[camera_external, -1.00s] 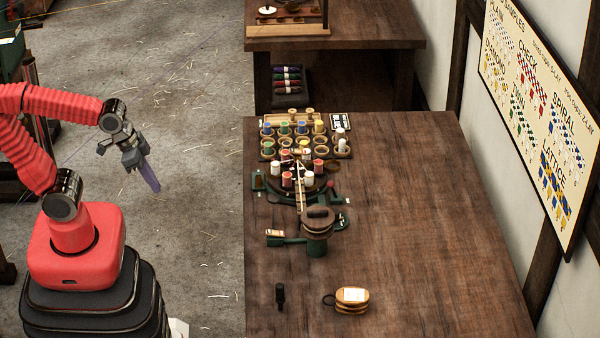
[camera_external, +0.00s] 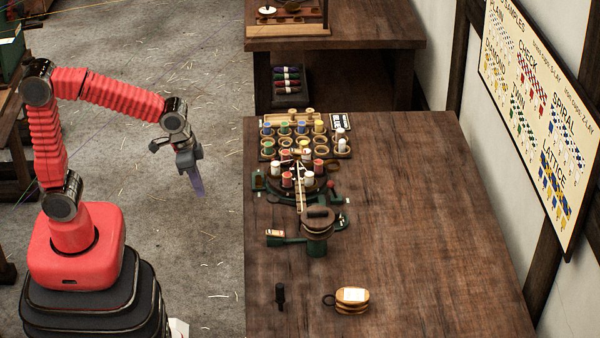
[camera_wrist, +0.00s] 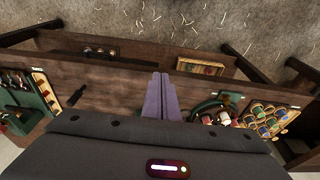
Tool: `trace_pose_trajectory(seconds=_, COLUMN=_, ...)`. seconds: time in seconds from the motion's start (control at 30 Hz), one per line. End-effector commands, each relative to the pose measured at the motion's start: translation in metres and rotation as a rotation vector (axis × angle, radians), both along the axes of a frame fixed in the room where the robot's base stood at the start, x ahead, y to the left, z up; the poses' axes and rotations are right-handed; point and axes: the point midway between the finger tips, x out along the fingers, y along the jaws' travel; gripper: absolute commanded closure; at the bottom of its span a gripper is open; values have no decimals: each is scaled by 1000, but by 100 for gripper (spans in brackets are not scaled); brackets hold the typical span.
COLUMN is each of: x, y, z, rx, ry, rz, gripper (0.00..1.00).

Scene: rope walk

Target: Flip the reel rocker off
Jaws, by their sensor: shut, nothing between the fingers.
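The reel machine (camera_external: 317,243) stands on the bench, a green base under a dark and tan round reel. A green arm reaches left from it to a small pale-and-orange plate (camera_external: 274,233). I cannot tell whether this plate is the rocker, or which way a rocker is set. My gripper (camera_external: 198,187) hangs pointing down, left of the bench edge and apart from the machine. In the wrist view its purple fingers (camera_wrist: 162,97) are together with nothing between them. Part of a green device (camera_wrist: 216,115) shows to their right there; the rocker is not discernible.
A braiding carousel with red and white bobbins (camera_external: 288,180) stands behind the reel, before a bobbin rack (camera_external: 268,140). A dark peg (camera_external: 280,296) and a wooden spool (camera_external: 352,299) lie at the front. The bench's right half (camera_external: 420,220) is clear.

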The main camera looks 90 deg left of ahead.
Motion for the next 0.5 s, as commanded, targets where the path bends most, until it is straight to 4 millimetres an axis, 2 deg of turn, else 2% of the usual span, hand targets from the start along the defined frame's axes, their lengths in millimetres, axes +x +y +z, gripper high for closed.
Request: trace_pose_trajectory(seconds=0.5, x=86, y=0, z=-26, rx=0, ry=54, rz=0, gripper=100)
